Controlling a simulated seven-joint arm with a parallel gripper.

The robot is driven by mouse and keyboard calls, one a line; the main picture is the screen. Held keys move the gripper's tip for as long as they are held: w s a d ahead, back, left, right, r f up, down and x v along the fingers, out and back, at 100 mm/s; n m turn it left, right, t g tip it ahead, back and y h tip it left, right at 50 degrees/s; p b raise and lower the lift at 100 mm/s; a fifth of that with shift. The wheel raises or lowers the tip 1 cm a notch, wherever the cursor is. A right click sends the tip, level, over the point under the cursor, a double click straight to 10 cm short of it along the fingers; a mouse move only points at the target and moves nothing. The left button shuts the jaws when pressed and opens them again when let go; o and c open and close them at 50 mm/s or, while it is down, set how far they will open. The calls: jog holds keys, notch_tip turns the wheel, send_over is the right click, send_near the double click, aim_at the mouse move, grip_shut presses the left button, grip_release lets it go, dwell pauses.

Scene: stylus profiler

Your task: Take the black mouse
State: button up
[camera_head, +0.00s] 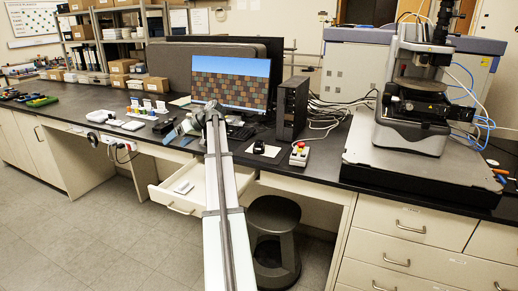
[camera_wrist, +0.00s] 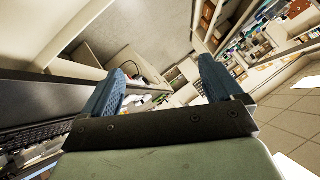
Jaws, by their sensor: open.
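My gripper (camera_head: 176,131) is at the end of my white arm, above the bench in front of the monitor and to the left of the mouse. In the wrist view its two blue fingers (camera_wrist: 166,64) stand wide apart with nothing between them. I cannot make out the mouse in the wrist view.
The monitor (camera_head: 231,80) and computer tower (camera_head: 292,108) stand behind the mouse. A keyboard (camera_head: 240,131) is left of it, and a button box (camera_head: 300,154) is to its right. A drawer (camera_head: 183,197) is open below. The profiler (camera_head: 415,110) fills the right.

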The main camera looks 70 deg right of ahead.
jog(key=s+d+m+g+h, duration=0.25)
jog(key=s+d, duration=0.25)
jog(key=d, duration=0.3)
jog(key=s+d+m+g+h, duration=0.2)
jog(key=s+d+m+h, duration=0.15)
jog(key=s+d, duration=0.35)
jog(key=m+g+h, duration=0.2)
jog(key=m+g, duration=0.2)
jog(key=m, duration=0.1)
send_near(259, 144)
jog(key=x, duration=0.4)
jog(key=shift+d+f, duration=0.2)
jog(key=shift+d, duration=0.05)
jog(key=shift+x, duration=2.9)
jog(key=shift+a, duration=0.2)
jog(key=shift+c, duration=0.2)
jog(key=c, duration=1.1)
notch_tip(259, 144, up, 10)
